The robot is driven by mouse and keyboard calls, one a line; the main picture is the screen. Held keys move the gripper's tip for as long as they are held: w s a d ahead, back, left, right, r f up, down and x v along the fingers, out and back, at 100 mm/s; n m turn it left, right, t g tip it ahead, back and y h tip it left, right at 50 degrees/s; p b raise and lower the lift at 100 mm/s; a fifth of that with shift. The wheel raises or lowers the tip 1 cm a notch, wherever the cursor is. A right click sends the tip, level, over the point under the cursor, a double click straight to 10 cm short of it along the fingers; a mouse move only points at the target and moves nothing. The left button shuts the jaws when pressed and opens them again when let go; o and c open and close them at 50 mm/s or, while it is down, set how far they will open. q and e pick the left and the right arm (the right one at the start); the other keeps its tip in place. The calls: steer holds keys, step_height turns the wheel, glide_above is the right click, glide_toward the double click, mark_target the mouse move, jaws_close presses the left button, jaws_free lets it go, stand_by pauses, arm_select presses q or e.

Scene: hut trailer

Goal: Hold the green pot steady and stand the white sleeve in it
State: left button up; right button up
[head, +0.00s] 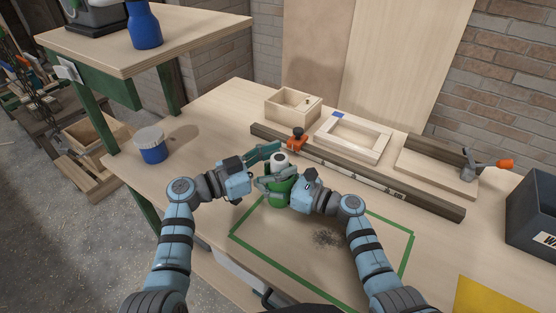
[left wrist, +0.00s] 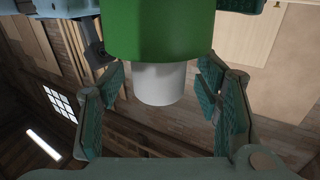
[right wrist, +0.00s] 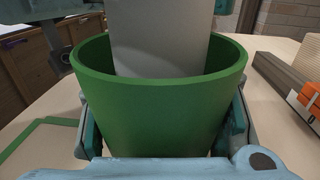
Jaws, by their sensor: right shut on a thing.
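The green pot (head: 279,188) stands on the workbench at the upper left of the green-taped area. My right gripper (right wrist: 163,128) is shut on it, with one finger on each side of its wall in the right wrist view. The white sleeve (head: 279,160) is inside the pot and rises above its rim, looking roughly upright. It also shows in the right wrist view (right wrist: 160,40); its lower end is hidden by the pot. My left gripper (left wrist: 160,100) is open, its fingers on either side of the sleeve with a gap at each side.
A blue jar (head: 151,146) is at left, a dark bin (head: 533,215) at right. The taped area's front is mostly clear.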

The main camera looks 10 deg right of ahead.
steer(key=shift+c, duration=0.2)
arm_select(q)
steer(key=v, duration=1.2)
arm_select(e)
steer(key=o, duration=1.4)
